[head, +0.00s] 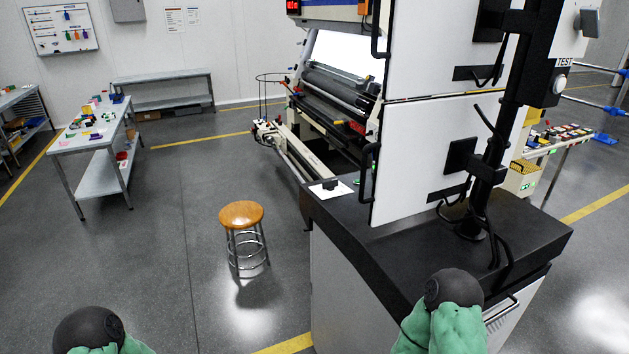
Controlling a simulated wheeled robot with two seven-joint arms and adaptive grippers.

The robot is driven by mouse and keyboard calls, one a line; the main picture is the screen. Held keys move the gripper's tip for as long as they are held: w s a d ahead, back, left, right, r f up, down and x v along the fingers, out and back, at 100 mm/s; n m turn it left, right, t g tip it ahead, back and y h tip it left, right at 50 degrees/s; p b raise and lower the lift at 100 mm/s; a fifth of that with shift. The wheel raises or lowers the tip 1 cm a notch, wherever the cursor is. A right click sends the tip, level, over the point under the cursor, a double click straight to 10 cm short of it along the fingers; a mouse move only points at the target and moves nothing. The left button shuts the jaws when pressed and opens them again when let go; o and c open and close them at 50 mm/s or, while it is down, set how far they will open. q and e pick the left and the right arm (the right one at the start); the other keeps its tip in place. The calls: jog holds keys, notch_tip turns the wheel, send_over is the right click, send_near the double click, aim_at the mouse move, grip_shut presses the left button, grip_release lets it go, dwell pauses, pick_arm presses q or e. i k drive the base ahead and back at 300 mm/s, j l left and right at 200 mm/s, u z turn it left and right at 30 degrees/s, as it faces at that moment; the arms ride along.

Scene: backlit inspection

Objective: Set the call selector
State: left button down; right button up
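A small black knob (331,184) sits on a white plate (322,190) at the left corner of the black-topped cabinet (520,245). It looks like the call selector, but its markings and setting are too small to read. Only green-covered parts of my arms with round black joints show at the bottom edge, one at lower left and one in front of the cabinet. No gripper fingers are in view, and nothing of mine is seen touching the knob.
White panels on a black post (490,170) stand on the cabinet, with a TEST button (559,84) at upper right. A wooden stool (241,214) stands left of the cabinet. A roller machine (335,100) is behind. Open floor lies between stool and left workbench (85,140).

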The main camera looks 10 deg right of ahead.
aim_at(329, 186)
jog(key=i+j, duration=0.95)
jog(key=j, duration=0.2)
